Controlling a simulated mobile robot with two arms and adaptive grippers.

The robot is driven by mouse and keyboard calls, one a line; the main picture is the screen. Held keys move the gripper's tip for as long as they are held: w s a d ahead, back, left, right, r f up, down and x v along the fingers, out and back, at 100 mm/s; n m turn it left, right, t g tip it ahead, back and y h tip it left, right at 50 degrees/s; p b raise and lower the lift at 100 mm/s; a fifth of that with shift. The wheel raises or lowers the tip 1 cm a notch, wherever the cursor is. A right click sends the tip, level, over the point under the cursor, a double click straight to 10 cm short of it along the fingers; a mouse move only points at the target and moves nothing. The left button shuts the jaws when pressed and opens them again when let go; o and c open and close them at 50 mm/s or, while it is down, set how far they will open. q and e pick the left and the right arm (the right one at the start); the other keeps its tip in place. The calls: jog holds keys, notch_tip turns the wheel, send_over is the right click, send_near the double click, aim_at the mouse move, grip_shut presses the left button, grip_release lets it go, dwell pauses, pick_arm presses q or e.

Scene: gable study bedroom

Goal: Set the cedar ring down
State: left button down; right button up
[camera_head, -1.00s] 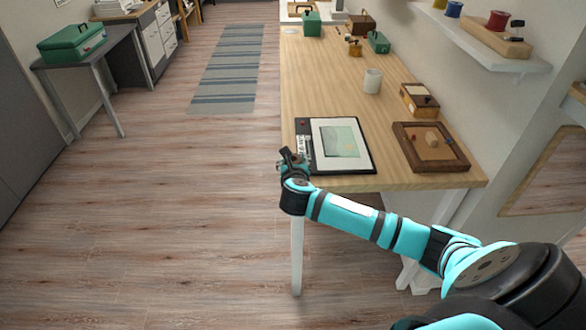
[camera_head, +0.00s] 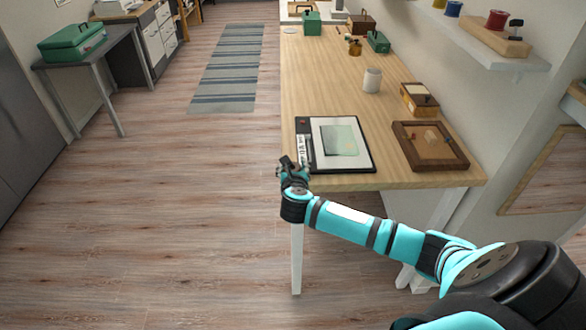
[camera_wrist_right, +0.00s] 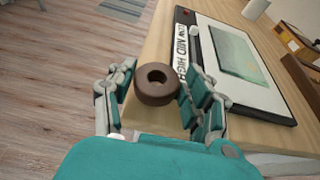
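The cedar ring (camera_wrist_right: 156,84) is a thick dark brown ring with a round hole, in the middle of the right wrist view. It sits between the two teal-padded fingers of my right gripper (camera_wrist_right: 158,92), which appear closed on its sides. Behind it in that view is the table's left edge. In the head view my right gripper (camera_head: 293,166) is at the near left corner of the wooden table (camera_head: 325,90), by the framed board; the ring cannot be made out there. Whether the ring touches the table is unclear. My left gripper is out of view.
The framed board (camera_head: 340,145) with a green picture lies near the front edge. Right of it is a wooden tray (camera_head: 404,150) with a small block. A box (camera_head: 419,99) and a white jar (camera_head: 372,80) stand farther back. The table's middle left is clear.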

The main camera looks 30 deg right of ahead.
jog(key=shift+o, duration=1.4)
jog(key=shift+s+a+f, duration=0.15)
jog(key=shift+f, duration=0.7)
jog(key=shift+r, duration=0.45)
jog(key=r+v, duration=0.1)
jog(key=v, duration=1.1)
